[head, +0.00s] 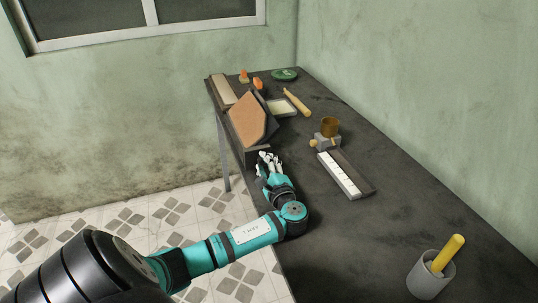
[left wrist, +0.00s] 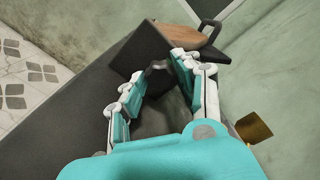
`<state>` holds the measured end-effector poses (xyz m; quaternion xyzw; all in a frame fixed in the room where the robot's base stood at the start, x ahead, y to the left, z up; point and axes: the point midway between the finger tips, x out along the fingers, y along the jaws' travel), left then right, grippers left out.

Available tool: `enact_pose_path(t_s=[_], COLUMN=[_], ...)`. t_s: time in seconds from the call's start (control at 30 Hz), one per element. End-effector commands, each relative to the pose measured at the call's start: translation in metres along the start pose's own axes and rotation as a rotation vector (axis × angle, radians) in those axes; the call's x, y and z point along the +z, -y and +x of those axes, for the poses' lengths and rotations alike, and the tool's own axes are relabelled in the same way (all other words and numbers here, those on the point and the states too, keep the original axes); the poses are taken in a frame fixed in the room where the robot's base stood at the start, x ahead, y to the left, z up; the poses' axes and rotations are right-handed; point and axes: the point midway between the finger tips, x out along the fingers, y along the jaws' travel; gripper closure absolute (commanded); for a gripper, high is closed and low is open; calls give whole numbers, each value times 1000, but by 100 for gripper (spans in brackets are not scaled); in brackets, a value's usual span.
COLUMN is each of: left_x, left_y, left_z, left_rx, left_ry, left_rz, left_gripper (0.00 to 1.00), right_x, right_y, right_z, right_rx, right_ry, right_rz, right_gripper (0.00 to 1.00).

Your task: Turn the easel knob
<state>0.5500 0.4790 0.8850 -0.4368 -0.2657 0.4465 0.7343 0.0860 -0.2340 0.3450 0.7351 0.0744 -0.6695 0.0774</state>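The easel shows in the head view as a dark stand (head: 257,153) holding a tilted brown board (head: 248,122), near the table's left edge. In the left wrist view its dark panel (left wrist: 150,48) and the brown board (left wrist: 178,38) lie ahead of my fingers. A small grey rounded part (left wrist: 157,66), perhaps the knob, shows at the panel's lower edge between my fingertips; I cannot tell whether they touch it. My left gripper (head: 268,163) is just in front of the easel, low over the table. Its fingers (left wrist: 152,84) are apart, with nothing clearly held. My right gripper is out of view.
A grey pot (head: 430,277) stands front right.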

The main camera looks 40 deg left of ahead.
Motion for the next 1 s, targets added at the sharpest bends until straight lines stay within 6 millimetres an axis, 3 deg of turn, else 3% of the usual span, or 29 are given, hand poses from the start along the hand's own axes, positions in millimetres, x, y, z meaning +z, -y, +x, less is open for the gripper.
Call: enact_pose_path(t_s=[0.03,0.17,1.0], left_x=[0,0,1], left_y=[0,0,2], left_z=[0,0,0], left_rx=[0,0,0], left_ry=[0,0,1], left_rz=[0,0,200], left_gripper=[76,93,93], right_x=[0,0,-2], right_y=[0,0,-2], right_z=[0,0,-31], right_rx=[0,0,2], right_ry=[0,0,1], right_rz=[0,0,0], right_gripper=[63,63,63])
